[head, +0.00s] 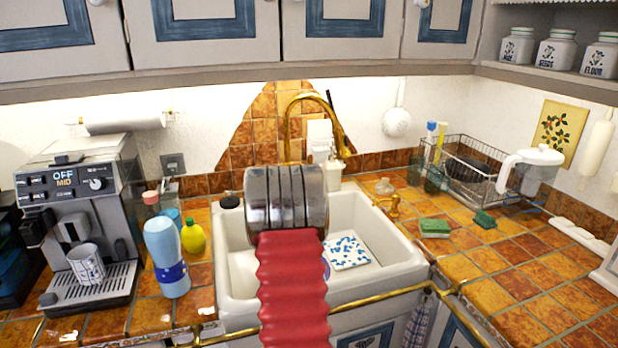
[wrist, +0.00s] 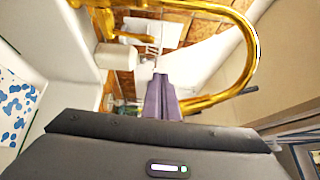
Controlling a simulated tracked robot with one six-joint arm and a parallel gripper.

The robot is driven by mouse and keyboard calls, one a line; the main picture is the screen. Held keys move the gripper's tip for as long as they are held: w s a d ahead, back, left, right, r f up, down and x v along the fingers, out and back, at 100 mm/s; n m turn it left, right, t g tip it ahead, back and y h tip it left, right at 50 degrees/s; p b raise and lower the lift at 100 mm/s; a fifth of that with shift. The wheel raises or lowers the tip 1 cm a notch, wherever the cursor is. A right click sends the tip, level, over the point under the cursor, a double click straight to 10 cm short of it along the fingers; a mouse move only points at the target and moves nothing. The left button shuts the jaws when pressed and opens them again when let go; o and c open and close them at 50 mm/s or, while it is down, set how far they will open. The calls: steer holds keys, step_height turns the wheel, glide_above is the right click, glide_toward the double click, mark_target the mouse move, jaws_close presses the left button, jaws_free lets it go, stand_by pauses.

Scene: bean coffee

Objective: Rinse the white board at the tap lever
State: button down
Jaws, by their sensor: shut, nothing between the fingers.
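The white board (head: 348,252) with blue spots lies inside the white sink (head: 405,258), right of my arm in the head view. Part of it shows at the left edge of the wrist view (wrist: 12,108). The golden tap (head: 286,125) arches behind the sink and its curved spout (wrist: 252,50) shows in the wrist view. My gripper (wrist: 161,80) is shut and empty, apart from the board. In the head view my arm hides its fingers.
A green sponge (head: 434,228) lies on the tiled counter right of the sink, near a wire rack (head: 470,175) and white jug (head: 528,165). Left are a blue bottle (head: 167,258), yellow bottle (head: 193,237) and coffee machine (head: 85,200). Cupboards (head: 215,30) hang above.

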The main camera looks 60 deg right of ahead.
step_height(320, 180, up, 4)
steer(key=shift+r, duration=0.15)
stand_by(0.6)
stand_by(0.5)
